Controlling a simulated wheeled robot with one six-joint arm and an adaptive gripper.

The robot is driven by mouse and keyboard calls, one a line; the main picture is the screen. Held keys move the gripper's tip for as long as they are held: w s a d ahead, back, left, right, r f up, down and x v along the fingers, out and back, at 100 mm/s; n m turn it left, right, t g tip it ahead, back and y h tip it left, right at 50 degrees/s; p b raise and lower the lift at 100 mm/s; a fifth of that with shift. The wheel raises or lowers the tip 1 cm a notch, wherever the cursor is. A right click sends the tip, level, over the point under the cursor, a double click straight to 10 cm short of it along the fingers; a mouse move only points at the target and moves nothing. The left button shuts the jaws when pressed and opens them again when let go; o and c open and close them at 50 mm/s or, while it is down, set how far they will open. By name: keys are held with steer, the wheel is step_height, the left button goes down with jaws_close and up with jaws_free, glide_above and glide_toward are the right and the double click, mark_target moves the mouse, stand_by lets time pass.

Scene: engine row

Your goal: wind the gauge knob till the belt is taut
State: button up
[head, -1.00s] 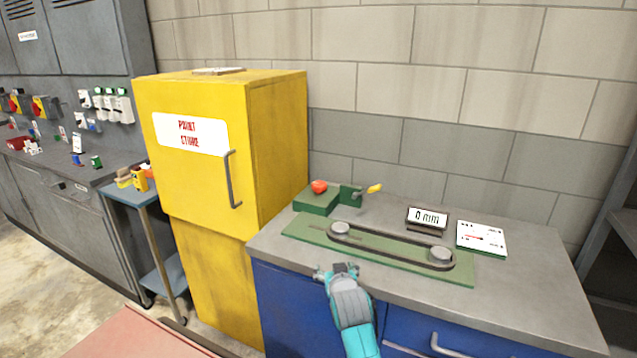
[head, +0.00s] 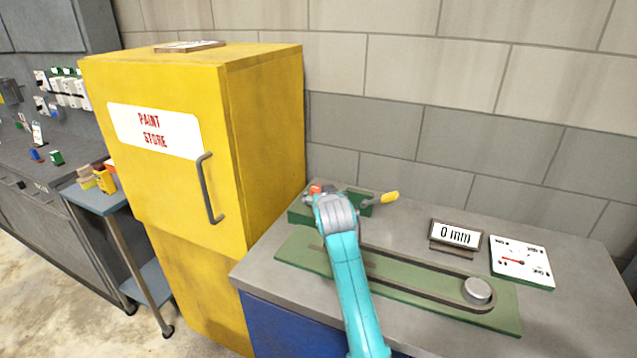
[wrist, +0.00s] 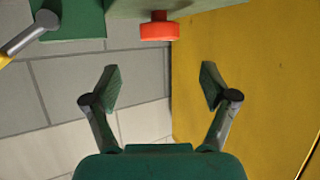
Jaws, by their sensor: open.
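The red knob (head: 316,189) sits on a green block (head: 298,212) at the back left of the bench, partly hidden by my gripper. In the wrist view the red knob (wrist: 158,31) shows beyond the fingertips, roughly midway between them. My gripper (wrist: 161,82) is open and empty, apart from the knob; in the head view my gripper (head: 323,194) is over the block. A yellow-handled lever (head: 390,197) is on the block's right side. The dark belt (head: 415,262) lies on a green plate around the right pulley (head: 477,290); my arm hides the left pulley. The display (head: 456,235) reads 0 mm.
The yellow paint store cabinet (head: 265,150) stands close to the left of the block. A white card (head: 522,262) with a red pointer lies right of the display. A block wall runs behind the bench. The bench top (head: 590,310) is clear at the right.

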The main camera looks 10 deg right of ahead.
mark_target(319, 190)
steer(key=x, duration=1)
steer(key=shift+w+f, duration=0.15)
steer(key=shift+w, duration=0.15)
steer(key=c, duration=1.2)
steer(key=shift+m+h, duration=0.3)
steer(key=shift+h, duration=0.1)
steer(key=m+h, duration=0.2)
steer(key=shift+a+g+h, duration=0.1)
steer(key=shift+g+h, duration=0.2)
steer(key=shift+g, duration=0.1)
steer(key=shift+m+g+h, duration=1.2)
steer(key=shift+m+h, duration=0.8)
steer(key=shift+m, duration=0.1)
